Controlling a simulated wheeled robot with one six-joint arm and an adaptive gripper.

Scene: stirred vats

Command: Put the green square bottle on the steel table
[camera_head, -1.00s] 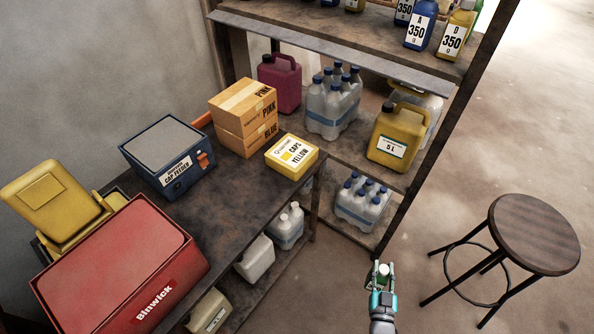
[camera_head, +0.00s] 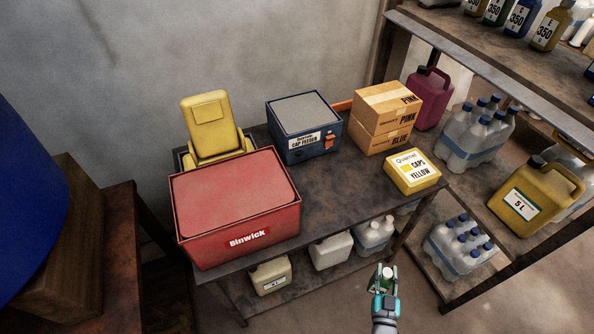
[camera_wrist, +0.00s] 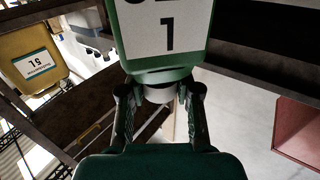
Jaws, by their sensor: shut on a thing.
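The green square bottle (camera_wrist: 170,68) has a white label with a black 1 and fills the upper middle of the wrist view. My gripper (camera_wrist: 160,98) is shut on its pale neck or cap. In the head view my gripper (camera_head: 385,270) is at the lower right, in front of the table's near edge, and most of the bottle is hidden there. A table with a worn, dark, metal-looking top (camera_head: 338,195) is in the middle of the head view. I cannot tell for certain that it is the steel table.
On the table are a red Binwick bin (camera_head: 235,205), a yellow bin (camera_head: 210,125), a blue cap feeder (camera_head: 303,125), cartons (camera_head: 385,115) and a yellow caps box (camera_head: 411,172). Its front middle is bare. Shelves (camera_head: 480,60) stand right; a blue drum (camera_head: 25,150) stands left.

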